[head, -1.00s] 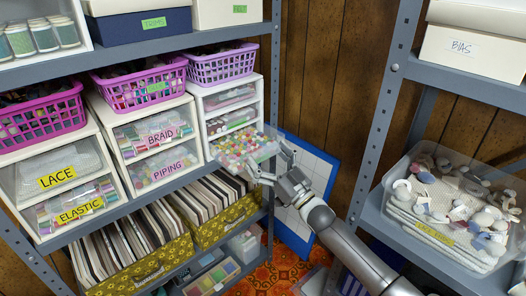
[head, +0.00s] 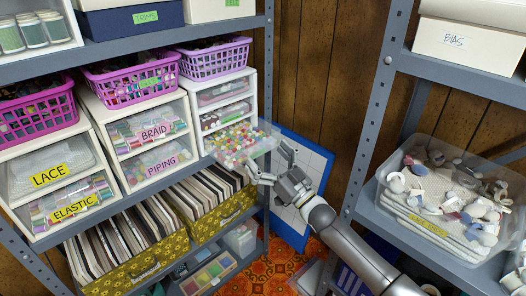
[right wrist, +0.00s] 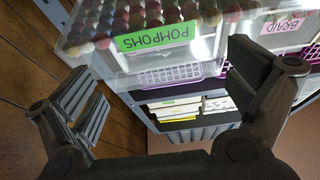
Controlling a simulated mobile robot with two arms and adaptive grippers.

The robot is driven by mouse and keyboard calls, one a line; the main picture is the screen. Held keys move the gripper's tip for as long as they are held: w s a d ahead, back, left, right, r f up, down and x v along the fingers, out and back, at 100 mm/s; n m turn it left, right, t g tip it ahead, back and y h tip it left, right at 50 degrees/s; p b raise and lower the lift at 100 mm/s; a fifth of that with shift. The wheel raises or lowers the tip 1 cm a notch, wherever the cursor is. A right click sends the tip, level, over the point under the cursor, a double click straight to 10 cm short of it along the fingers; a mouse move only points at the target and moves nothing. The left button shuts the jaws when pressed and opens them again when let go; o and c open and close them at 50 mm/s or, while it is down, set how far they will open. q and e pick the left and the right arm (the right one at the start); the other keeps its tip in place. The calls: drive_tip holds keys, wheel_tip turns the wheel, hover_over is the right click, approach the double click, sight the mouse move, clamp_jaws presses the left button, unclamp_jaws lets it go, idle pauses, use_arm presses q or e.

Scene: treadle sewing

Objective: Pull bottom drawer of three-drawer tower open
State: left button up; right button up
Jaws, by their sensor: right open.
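The three-drawer tower (head: 254,98) is the white unit at the right end of the left shelf. Its bottom drawer (head: 238,142), clear and full of colourful pompoms, stands pulled out past the shelf edge. The two drawers above it look shut. In the right wrist view the drawer front (right wrist: 212,42) bears a green POMPOMS label (right wrist: 157,36). My right gripper (head: 268,161) is open and empty just in front of the drawer front. In the right wrist view its fingers (right wrist: 165,88) are spread wide on both sides of the label. My left gripper is out of view.
A purple basket (head: 217,63) sits on the tower. White BRAID and PIPING drawers (head: 150,147) stand to its left. Yellow boxes (head: 137,274) are on the shelf below. A blue gridded board (head: 308,160) leans behind my gripper. A right-hand shelf holds a clear bin (head: 440,240).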

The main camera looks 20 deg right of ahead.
drive_tip(key=v, duration=0.5)
drive_tip(key=shift+s+d+f, duration=0.15)
drive_tip(key=shift+s+d, duration=0.05)
drive_tip(key=shift+s, duration=0.1)
drive_tip(key=shift+c, duration=0.3)
